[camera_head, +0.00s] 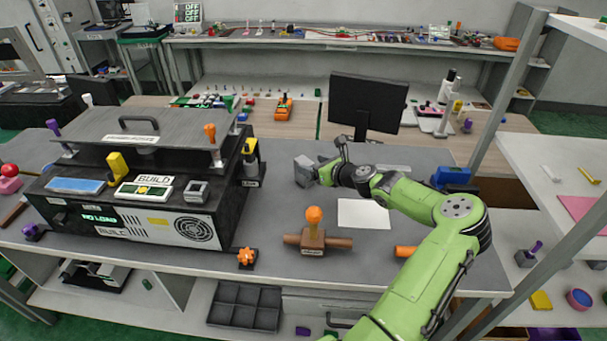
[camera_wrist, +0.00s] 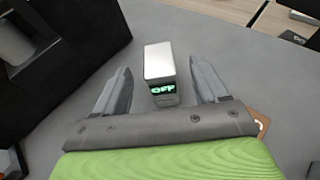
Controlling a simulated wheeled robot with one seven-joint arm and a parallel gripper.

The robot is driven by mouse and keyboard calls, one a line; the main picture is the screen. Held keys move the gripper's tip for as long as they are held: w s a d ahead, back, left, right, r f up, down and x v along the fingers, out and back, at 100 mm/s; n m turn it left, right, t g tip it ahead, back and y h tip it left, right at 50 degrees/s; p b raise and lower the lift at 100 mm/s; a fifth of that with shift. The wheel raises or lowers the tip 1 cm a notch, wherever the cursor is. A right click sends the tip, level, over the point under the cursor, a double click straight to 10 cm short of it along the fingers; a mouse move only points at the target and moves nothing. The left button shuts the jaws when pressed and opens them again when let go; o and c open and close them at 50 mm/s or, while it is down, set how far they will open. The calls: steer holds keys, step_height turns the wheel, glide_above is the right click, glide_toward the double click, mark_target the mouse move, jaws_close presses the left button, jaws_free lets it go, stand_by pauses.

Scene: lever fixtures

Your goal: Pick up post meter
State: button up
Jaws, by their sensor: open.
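The likely post meter is a small light-grey box (camera_wrist: 158,62) with a green lit "OFF" display on its front, standing on the grey table in the wrist view. My gripper (camera_wrist: 162,74) is open, with one finger on each side of the box. I cannot tell whether either finger touches it. In the head view my gripper (camera_head: 318,172) is low over the table, right of the black machine. A grey block shape (camera_head: 303,168) shows at its tip there; the box and fingers are hard to tell apart.
The black machine (camera_head: 140,205) with knobs and switches stands on the left. A wooden lever fixture with an orange knob (camera_head: 314,228) stands in front. A white sheet (camera_head: 363,214) lies under my arm. A monitor (camera_head: 366,103) stands behind.

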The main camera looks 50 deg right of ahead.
mark_target(305, 162)
steer(key=b+x, duration=0.1)
steer(key=x, duration=0.4)
steer(key=shift+w+a+f, duration=0.1)
jaws_close()
